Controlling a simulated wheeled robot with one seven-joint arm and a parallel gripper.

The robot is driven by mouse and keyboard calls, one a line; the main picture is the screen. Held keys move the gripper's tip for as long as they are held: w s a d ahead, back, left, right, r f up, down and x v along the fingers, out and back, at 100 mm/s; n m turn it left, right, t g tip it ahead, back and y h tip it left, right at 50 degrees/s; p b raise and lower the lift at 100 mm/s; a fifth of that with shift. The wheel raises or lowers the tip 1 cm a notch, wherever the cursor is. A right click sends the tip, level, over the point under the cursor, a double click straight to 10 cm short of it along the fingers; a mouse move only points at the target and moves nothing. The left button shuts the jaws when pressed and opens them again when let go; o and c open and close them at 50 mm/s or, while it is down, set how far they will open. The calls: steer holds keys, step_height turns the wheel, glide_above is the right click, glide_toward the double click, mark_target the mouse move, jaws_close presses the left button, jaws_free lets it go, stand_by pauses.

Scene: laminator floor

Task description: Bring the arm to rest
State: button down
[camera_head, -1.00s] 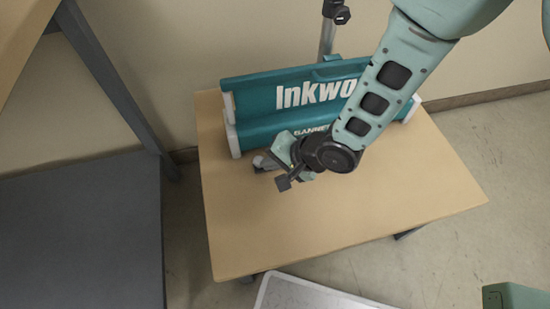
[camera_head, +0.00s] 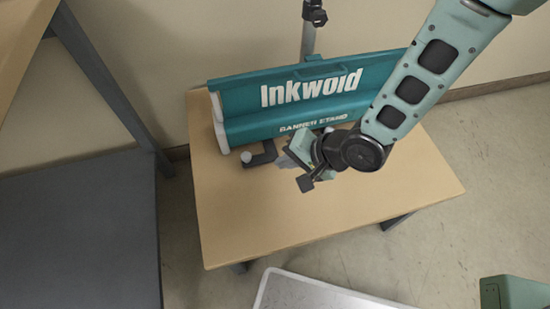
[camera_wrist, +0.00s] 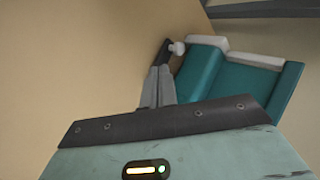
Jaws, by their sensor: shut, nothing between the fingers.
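My arm reaches in from the upper right over a wooden table (camera_head: 330,220). My gripper (camera_head: 284,160) is low over the table, in front of the teal banner stand case. In the wrist view the two grey fingers of my gripper (camera_wrist: 158,82) are together, with nothing between them. A small dark piece with a pale round knob (camera_head: 262,156) is on the table just left of the fingertips. It also shows just beyond the fingertips in the wrist view (camera_wrist: 176,48); I cannot tell whether they touch.
The teal "Inkwold" banner stand case (camera_head: 240,98) stands along the table's back, near the wall. A pole (camera_head: 308,38) rises behind it. A grey shelf unit (camera_head: 75,230) is at left. A pale panel (camera_head: 320,294) lies in front. The table's front is clear.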

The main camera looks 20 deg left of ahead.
steer(key=shift+s+p+v, duration=0.2)
steer(key=shift+p+v, duration=0.2)
steer(key=shift+v, duration=1.65)
steer(key=s+d+r+n+h, duration=0.4)
steer(key=s+d+r+n, duration=0.1)
steer(key=d+r, duration=0.5)
steer(key=s+d+r+n+h, duration=0.4)
steer(key=d+r, duration=0.5)
steer(key=r, duration=0.1)
step_height(320, 180, up, 23)
steer(key=p, duration=2.3)
steer(key=shift+g, duration=0.4)
